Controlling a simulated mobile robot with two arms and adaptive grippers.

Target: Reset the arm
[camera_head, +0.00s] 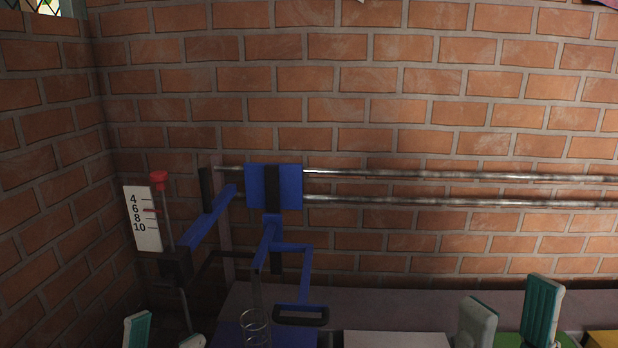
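A blue jointed mechanism (274,186) rides on two metal rails at the left. One blue link (211,219) slants down left to a dark block (176,267). Another blue link (267,240) hangs down to a frame with a dark handle loop (301,316). My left gripper (165,336) shows only its fingertips at the bottom left edge, apart with nothing seen between them. My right gripper (510,322) shows teal-padded fingers at the bottom right, apart and empty. Neither touches the mechanism.
A white scale marked 4 to 10 (143,219) stands beside a red-topped rod (158,181). A coiled spring or clear cylinder (256,327) is at the bottom. The rails (450,178) run right along a brick wall. A yellow object (604,339) is at the bottom right.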

